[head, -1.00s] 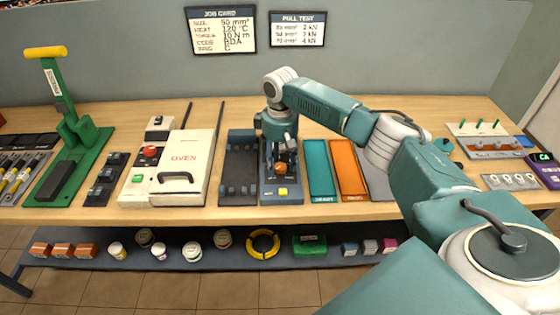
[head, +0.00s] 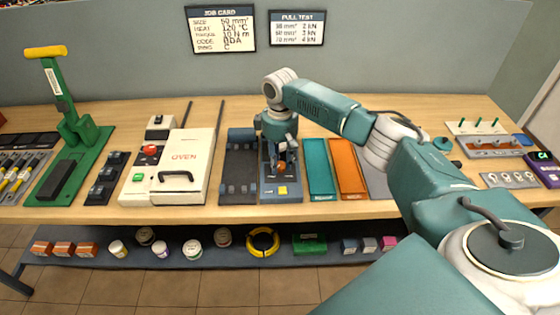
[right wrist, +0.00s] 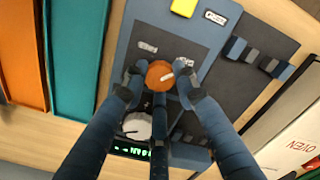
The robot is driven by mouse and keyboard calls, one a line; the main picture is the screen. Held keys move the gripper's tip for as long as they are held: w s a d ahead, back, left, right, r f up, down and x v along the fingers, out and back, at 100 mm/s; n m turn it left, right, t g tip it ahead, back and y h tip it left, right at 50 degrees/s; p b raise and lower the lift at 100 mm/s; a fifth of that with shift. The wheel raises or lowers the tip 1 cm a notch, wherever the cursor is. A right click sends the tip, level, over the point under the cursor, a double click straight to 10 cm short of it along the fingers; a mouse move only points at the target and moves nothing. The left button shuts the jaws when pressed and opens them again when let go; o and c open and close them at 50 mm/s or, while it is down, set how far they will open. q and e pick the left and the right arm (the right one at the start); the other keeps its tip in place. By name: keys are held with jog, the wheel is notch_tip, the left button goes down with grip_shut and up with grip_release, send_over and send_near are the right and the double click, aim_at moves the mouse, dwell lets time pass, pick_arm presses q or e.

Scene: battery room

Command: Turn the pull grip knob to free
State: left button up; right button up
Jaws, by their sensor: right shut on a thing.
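The orange round knob (right wrist: 159,75) shows in the right wrist view, with a white mark on its face that points to the right and slightly up. It sits on a dark panel of the blue-grey pull tester (right wrist: 150,25), which stands mid-bench in the head view (head: 281,197). Small white labels lie to the upper left and right of the knob; I cannot read them. My right gripper (right wrist: 161,80) is shut on the knob, its fingers around it. In the head view the right gripper (head: 282,160) mostly hides the knob. My left gripper is out of view.
A yellow button (head: 283,190) is at the tester's front. A grey dial (right wrist: 137,126) and a green display (right wrist: 130,151) lie behind the knob. Teal (head: 319,170) and orange (head: 347,170) trays flank it right; the white oven (head: 186,150) is further left.

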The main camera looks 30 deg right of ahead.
jog(key=n+p, duration=0.1)
jog(key=n, duration=0.2)
jog(key=shift+r+p, duration=0.15)
jog(key=shift+p, duration=0.2)
jog(key=shift+n+p, duration=0.3)
jog(key=shift+n, duration=0.7)
jog(key=n, duration=0.2)
jog(key=shift+n+p, duration=0.3)
jog(key=shift+p, duration=0.05)
jog(key=n, duration=0.4)
jog(key=shift+w+n, duration=0.1)
jog(key=shift+n, duration=2.7)
jog(key=o, duration=1.1)
